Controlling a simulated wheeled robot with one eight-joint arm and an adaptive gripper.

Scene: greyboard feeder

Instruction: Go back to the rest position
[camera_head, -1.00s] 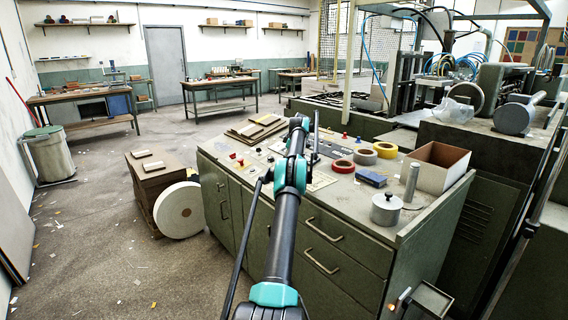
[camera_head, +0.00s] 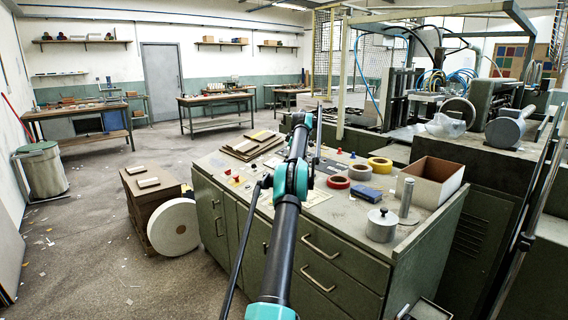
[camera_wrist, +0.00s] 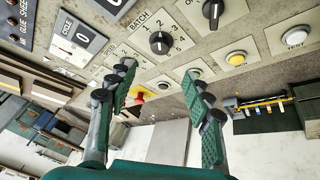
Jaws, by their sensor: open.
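My gripper (camera_wrist: 158,72) is open in the wrist view, with two green-and-grey fingers spread apart and nothing between them. Its fingers are in front of a control panel (camera_wrist: 185,60) with knobs, counters and coloured buttons. I cannot tell how far they are from it. In the head view my arm reaches forward over the green cabinet (camera_head: 340,262), and the gripper itself is not clear there.
A white roll (camera_head: 174,227) leans at left. Open floor (camera_head: 90,245) lies farther left.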

